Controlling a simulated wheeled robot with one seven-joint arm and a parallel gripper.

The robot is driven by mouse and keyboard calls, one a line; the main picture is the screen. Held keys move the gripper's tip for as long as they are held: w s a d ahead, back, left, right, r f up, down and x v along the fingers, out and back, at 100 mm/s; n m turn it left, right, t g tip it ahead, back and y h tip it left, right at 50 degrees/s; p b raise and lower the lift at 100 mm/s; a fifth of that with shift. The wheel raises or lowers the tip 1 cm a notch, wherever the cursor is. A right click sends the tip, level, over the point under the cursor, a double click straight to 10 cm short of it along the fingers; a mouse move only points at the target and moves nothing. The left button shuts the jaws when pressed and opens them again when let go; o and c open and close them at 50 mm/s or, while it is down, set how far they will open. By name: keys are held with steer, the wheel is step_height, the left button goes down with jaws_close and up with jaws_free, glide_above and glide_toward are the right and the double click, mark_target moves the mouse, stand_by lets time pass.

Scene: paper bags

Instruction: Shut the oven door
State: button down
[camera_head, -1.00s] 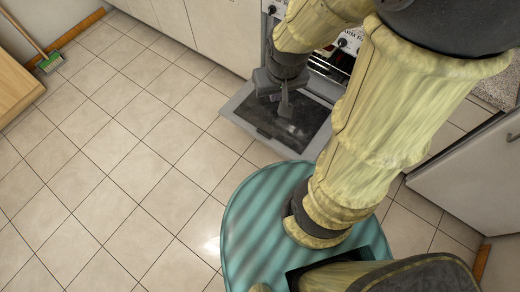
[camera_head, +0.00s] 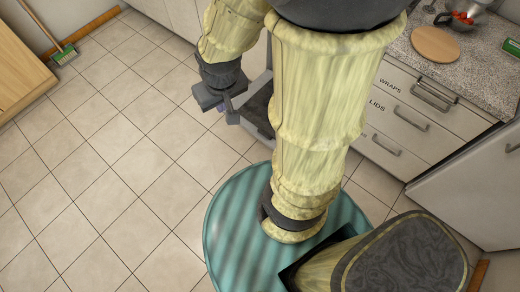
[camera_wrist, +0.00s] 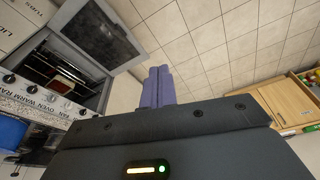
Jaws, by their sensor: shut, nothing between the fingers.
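The oven door (camera_wrist: 98,36) hangs open, folded down from the oven, with its dark glass panel showing in the wrist view. In the head view only part of the door (camera_head: 257,112) shows, and my arm hides the rest. The oven cavity (camera_wrist: 62,72) is open, with racks and a reddish item inside. My gripper (camera_wrist: 158,72) is shut and empty, its purple fingers together. In the head view my gripper (camera_head: 228,112) is just left of the door, apart from it in the wrist view.
Drawers (camera_head: 400,115) marked WRAPS and LIDS stand at the right under a speckled counter (camera_head: 470,65) with a round board (camera_head: 435,44). A white appliance door (camera_head: 470,190) is at far right. A broom (camera_head: 63,54) leans at far left. The tiled floor (camera_head: 110,150) at left is clear.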

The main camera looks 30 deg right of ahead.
stand_by(0.3)
steer(key=w+d+f+n+g+h+b, duration=0.15)
steer(key=d+f+g+h+b, duration=0.35)
steer(key=f+b, duration=1.2)
steer(key=d+f+n+g+h+b, duration=0.2)
steer(key=d+f+n+h+b, duration=0.3)
steer(key=f+b, duration=1.15)
steer(key=d+f+n+g+h+b, duration=0.1)
steer(key=d+f+g+h+b, duration=0.45)
steer(key=f, duration=1.95)
steer(key=w+f+n+t+h+b, duration=0.3)
steer(key=f+t+b, duration=0.3)
steer(key=f+b, duration=0.2)
steer(key=w+d+f+n+t+h+b, duration=0.1)
steer(key=w+f+n+t+h+b, duration=0.2)
steer(key=f+n+t+b, duration=0.3)
steer(key=w+d+f+n+t+h+b, duration=0.1)
steer(key=w+f+n+t+h+b, duration=0.2)
steer(key=f+b, duration=0.8)
steer(key=w+n+t, duration=0.2)
steer(key=t, duration=0.1)
steer(key=shift+w+d+f+h, duration=0.15)
steer(key=shift+d+f+h, duration=0.1)
steer(key=shift+f+h, duration=0.1)
steer(key=shift+r, duration=0.1)
